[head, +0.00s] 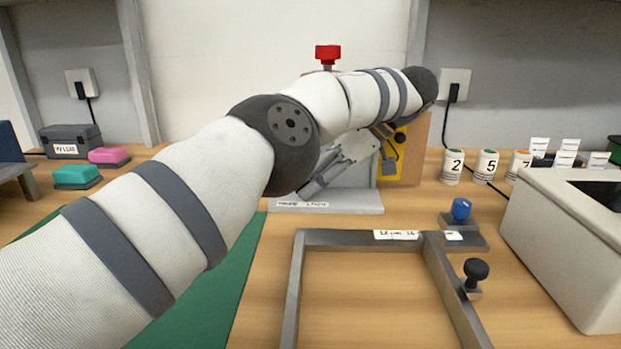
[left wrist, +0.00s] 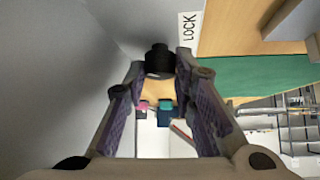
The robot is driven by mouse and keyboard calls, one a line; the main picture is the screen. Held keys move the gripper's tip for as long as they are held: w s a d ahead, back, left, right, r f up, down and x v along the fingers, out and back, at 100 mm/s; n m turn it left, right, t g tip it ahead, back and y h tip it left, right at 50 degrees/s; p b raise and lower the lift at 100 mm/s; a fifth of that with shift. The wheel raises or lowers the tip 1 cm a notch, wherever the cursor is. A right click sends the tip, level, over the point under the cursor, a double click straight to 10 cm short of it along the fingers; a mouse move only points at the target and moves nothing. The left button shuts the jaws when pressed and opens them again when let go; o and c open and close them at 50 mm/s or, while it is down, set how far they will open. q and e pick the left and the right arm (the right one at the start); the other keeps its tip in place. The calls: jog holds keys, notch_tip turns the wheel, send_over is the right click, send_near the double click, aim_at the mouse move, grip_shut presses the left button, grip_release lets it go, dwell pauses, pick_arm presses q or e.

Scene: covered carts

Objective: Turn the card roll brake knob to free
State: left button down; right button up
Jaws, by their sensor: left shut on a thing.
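The black brake knob (left wrist: 160,58) shows in the left wrist view between the fingertips of my left gripper (left wrist: 158,72), beside a white label reading LOCK (left wrist: 188,25). The fingers are closed on the knob's sides. Which way the knob points is hard to tell. In the head view my left arm reaches across to the grey stand (head: 365,201), and my left gripper (head: 318,183) points down and left in front of it. The knob cannot be made out there. My right gripper is out of view.
A red knob (head: 327,55) tops the stand, and a yellow panel (head: 410,165) is behind my wrist. A grey frame (head: 340,238), a blue knob (head: 461,209) and a black knob (head: 476,271) are in front. A pale box (head: 545,235) stands at right.

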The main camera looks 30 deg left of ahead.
pick_arm(q)
jog(key=shift+f, duration=0.1)
jog(key=c, duration=1.6)
grip_release()
